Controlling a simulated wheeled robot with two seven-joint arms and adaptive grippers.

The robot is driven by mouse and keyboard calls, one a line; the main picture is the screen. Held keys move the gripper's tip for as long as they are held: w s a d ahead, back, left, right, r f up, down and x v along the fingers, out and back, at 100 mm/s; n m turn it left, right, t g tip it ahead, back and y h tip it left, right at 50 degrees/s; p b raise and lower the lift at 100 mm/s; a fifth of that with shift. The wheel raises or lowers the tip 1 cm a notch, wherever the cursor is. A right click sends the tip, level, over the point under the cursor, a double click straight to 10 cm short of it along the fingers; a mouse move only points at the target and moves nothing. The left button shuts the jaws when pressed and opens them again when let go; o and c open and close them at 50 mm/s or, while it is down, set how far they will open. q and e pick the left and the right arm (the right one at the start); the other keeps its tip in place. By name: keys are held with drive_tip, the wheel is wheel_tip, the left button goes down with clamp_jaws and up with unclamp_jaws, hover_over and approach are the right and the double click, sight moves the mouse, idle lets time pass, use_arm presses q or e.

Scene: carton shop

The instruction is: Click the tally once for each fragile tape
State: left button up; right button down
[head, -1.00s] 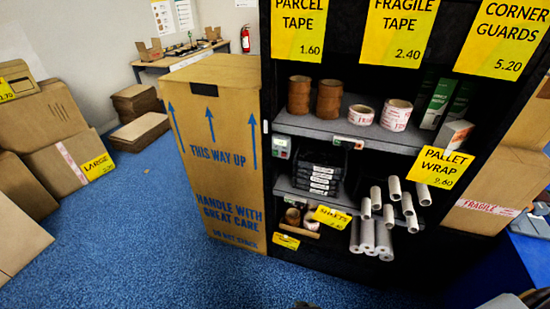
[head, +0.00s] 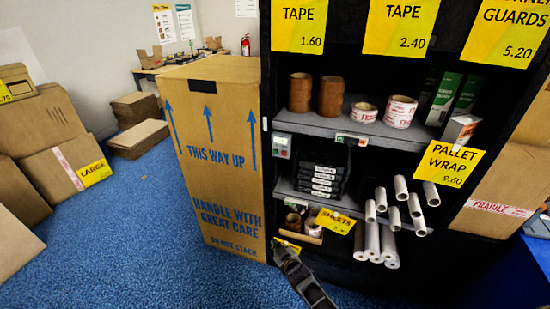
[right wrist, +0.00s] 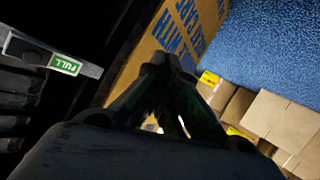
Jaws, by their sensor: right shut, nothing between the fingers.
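Two white-and-red fragile tape rolls, a small one (head: 364,112) and a larger one (head: 400,111), stand on the upper shelf under the yellow fragile tape sign (head: 401,27). A smaller pale reddish roll (head: 309,224) lies in the bottom compartment, its print too small to read. A small grey device with a display, apparently the tally (head: 281,146), is at the shelf's left post. My right gripper (head: 277,243) is shut and empty, low in front of the shelf and below the device. Its closed fingers show in the right wrist view (right wrist: 163,62). My left gripper is not in view.
Brown tape rolls (head: 331,97) stand left of the fragile rolls. A tall carton (head: 218,160) stands against the shelf's left side. Pallet wrap rolls (head: 382,243) stick out at lower right. Blue carpet (head: 130,230) is free at left, before stacked cartons (head: 65,160).

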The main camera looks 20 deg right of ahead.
sight(275, 152)
use_arm(q)
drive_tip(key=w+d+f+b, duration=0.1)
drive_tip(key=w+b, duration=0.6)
drive_tip(key=b, duration=0.1)
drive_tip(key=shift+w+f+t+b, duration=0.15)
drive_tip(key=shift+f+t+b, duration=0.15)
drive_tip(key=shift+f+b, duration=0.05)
use_arm(e)
drive_tip(key=w+r+t, duration=0.3)
drive_tip(key=r, duration=0.8)
drive_tip(key=w+a+r+n+t+y, duration=0.1)
drive_tip(key=w+r+t, duration=0.1)
drive_tip(key=r, duration=1)
drive_tip(key=w+a+r+n+t, duration=0.1)
drive_tip(key=w+r+t, duration=0.2)
drive_tip(key=r, duration=0.8)
drive_tip(key=shift+w+r+t+y, duration=0.3)
drive_tip(key=shift+w, duration=0.55)
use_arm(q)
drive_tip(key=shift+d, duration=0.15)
